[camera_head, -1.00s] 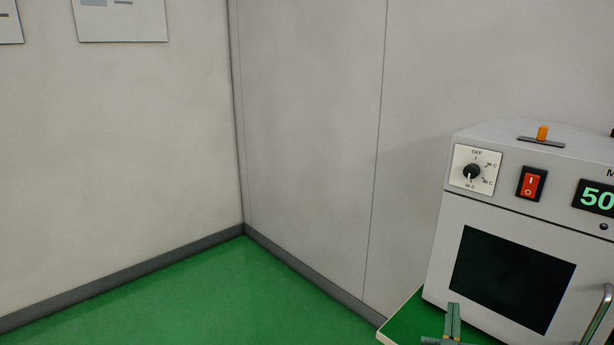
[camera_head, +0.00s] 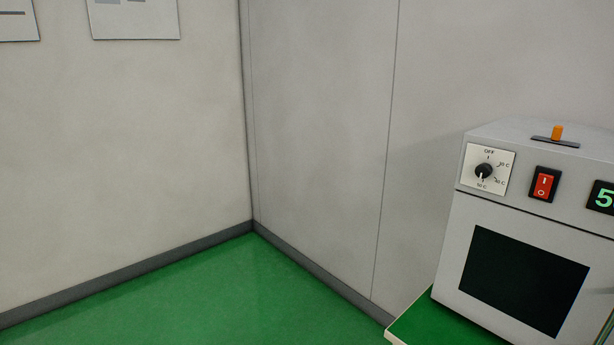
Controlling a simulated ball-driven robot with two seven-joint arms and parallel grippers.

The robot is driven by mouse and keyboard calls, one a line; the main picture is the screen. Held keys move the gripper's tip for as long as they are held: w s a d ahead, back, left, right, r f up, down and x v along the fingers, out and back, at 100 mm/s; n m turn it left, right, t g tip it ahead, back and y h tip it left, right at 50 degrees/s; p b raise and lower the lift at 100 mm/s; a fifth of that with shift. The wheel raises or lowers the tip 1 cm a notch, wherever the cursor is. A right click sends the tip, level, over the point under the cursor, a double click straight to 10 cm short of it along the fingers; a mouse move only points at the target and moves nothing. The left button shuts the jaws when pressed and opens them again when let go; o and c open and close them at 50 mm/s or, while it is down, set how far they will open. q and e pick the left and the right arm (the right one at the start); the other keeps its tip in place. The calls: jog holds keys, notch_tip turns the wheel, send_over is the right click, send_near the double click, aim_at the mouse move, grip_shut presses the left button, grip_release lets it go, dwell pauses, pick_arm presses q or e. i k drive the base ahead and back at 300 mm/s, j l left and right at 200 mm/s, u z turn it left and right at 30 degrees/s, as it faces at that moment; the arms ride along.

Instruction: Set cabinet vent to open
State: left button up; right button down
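A grey cabinet (camera_head: 453,236) stands at the right of the head view, cut off by the right edge. On its top is an orange slider knob (camera_head: 557,132) in a dark slot (camera_head: 555,142), apparently the vent control; the knob sits near the slot's middle, and I cannot tell which setting this is. The front has a temperature dial (camera_head: 483,171) pointing down to about 50 C, a red rocker switch (camera_head: 544,185), a green digit display (camera_head: 602,197) and a dark window (camera_head: 524,280). Neither of my grippers shows now.
The cabinet stands on a green-topped table (camera_head: 412,326) with a pale edge at the lower right. Grey walls meet in a corner (camera_head: 253,224) above an open green floor (camera_head: 200,300). Two sheets hang on the left wall, one of them a white poster (camera_head: 135,25).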

aim_at(556, 136)
jog(key=z, duration=1.25)
jog(key=i+j+u, duration=0.25)
jog(key=i+l, duration=0.05)
